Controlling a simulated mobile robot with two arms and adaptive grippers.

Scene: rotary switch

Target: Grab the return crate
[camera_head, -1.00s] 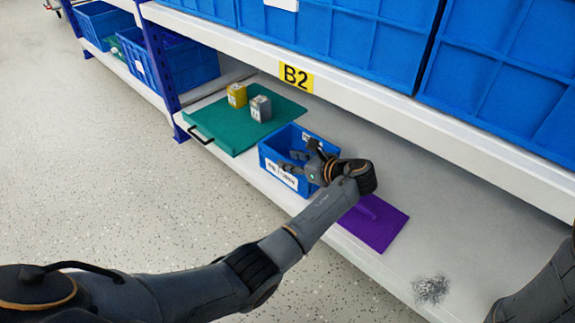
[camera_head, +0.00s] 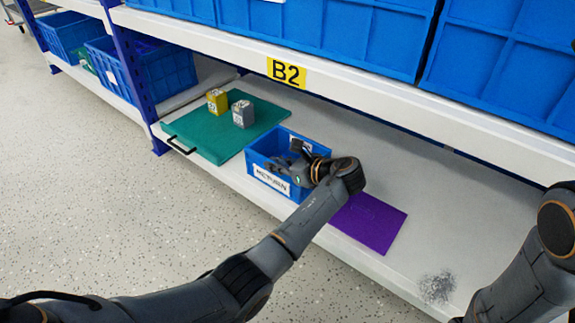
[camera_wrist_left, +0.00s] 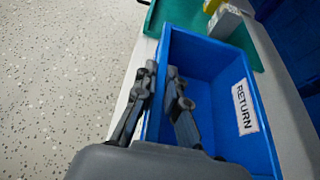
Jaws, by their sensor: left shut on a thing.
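The blue return crate (camera_head: 262,142) stands on the lower white shelf, with a white RETURN label on its front wall. In the left wrist view the crate (camera_wrist_left: 207,45) is open-topped and looks empty where I can see inside. My left gripper (camera_head: 287,160) is at the crate's right part in the head view, and the hand hides part of it. In the left wrist view my left gripper (camera_wrist_left: 162,75) has one finger on each side of the floor-side wall and is shut on it. My right arm shows at the right edge; its gripper is out of view.
A green board (camera_head: 207,138) with a yellow box (camera_head: 217,101) and a grey box (camera_head: 243,114) lies left of the crate. A purple mat (camera_head: 368,223) lies to its right. The upper shelf beam (camera_head: 390,100) with a B2 label runs above.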

